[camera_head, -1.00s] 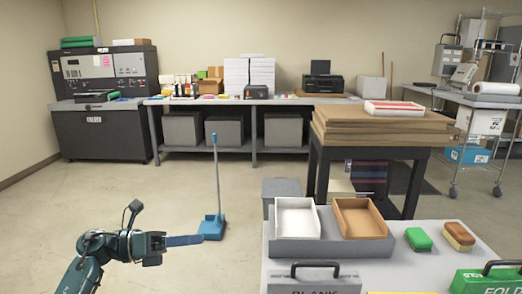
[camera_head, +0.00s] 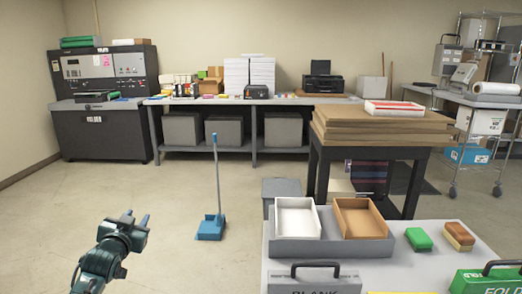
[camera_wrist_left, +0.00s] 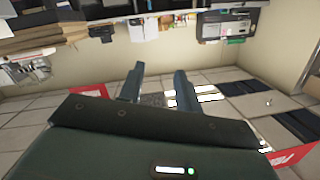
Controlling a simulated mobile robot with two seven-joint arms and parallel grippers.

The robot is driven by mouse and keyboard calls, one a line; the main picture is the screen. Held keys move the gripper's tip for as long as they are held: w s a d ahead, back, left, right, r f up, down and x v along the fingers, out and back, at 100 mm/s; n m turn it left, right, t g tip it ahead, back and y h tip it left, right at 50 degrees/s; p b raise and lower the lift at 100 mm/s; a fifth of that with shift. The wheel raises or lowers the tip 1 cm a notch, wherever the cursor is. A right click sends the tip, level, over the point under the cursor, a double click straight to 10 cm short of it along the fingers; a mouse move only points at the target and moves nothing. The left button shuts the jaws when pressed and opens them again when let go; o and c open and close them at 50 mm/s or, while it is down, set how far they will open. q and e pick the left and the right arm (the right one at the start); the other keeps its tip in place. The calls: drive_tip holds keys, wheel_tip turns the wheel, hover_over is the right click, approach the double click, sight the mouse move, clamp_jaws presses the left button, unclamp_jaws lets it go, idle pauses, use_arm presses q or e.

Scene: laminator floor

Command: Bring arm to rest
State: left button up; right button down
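My left gripper (camera_head: 137,218) is at the lower left of the head view, over bare floor. Its two blue-grey fingers point away from me and stand apart. In the left wrist view the fingers (camera_wrist_left: 157,90) show with a gap between them and nothing held. No object touches the gripper. My right gripper is not in either view.
A blue dustpan (camera_head: 211,228) with an upright handle stands on the floor right of the gripper. A grey table (camera_head: 400,262) with trays, sponges and cases is at the lower right. A dark table (camera_head: 370,153) holds stacked boards. The floor at left is clear.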

use_arm(q)
drive_tip(key=s+d+f+m+g+h, duration=0.1)
drive_tip(key=s+d+f+g, duration=0.1)
drive_tip(key=s+d+f, duration=0.55)
drive_tip(key=s+d+f+g+h, duration=0.15)
drive_tip(key=s+d+f, duration=0.25)
drive_tip(key=s+f, duration=0.55)
drive_tip(key=s+d+f+g+h, duration=0.1)
drive_tip(key=s+d, duration=0.3)
drive_tip(key=s, duration=0.6)
drive_tip(key=s+d+f+g+h, duration=0.1)
drive_tip(key=s+d+f, duration=0.3)
drive_tip(key=s, duration=0.6)
drive_tip(key=shift+s+f+n, duration=0.2)
drive_tip(key=shift+s+n, duration=0.2)
drive_tip(key=shift+g, duration=0.25)
